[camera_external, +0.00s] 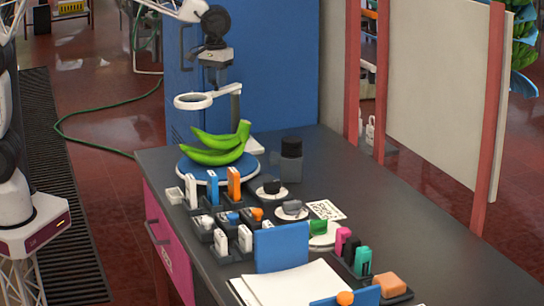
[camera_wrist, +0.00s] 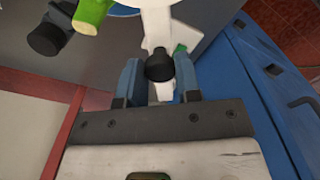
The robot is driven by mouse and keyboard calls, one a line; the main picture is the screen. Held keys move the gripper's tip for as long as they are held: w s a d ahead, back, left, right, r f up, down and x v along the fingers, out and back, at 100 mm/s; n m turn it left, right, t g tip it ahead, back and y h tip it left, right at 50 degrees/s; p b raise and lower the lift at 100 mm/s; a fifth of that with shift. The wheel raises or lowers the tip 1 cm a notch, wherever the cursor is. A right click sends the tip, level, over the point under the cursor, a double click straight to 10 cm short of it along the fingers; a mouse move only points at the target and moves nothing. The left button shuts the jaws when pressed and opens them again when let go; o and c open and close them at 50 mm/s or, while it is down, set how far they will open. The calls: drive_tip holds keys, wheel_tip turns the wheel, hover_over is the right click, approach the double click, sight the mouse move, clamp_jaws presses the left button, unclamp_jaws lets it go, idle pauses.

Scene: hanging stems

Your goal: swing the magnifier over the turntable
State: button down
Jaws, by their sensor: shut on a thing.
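The magnifier is a white ring lens (camera_external: 193,101) on a white arm with an upright post and a base at the table's back edge. In the external view the ring appears above the back left of the turntable (camera_external: 252,172), a blue disc with a pale rim. A bunch of green bananas (camera_external: 220,150) lies on the turntable. My gripper (camera_external: 219,84) is at the magnifier's arm, pointing down. In the wrist view its fingers (camera_wrist: 158,78) are on either side of a white magnifier part with a black knob (camera_wrist: 160,65). The fingers partly hide the grip.
A dark jar (camera_external: 291,160) stands right of the turntable. Several small white and orange boxes (camera_external: 234,184) stand in holders in front. A blue panel (camera_external: 280,70) rises behind the table. The table's right side (camera_external: 430,220) is clear.

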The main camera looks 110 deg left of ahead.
drive_tip(key=shift+w+d+n, duration=0.1)
drive_tip(key=shift+w+n, duration=1.45)
drive_tip(key=shift+n, duration=0.55)
drive_tip(key=c, duration=0.8)
unclamp_jaws()
drive_tip(key=shift+r, duration=0.1)
wheel_tip(320, 180, up, 8)
drive_tip(key=shift+f, duration=0.2)
drive_tip(key=shift+d, duration=0.1)
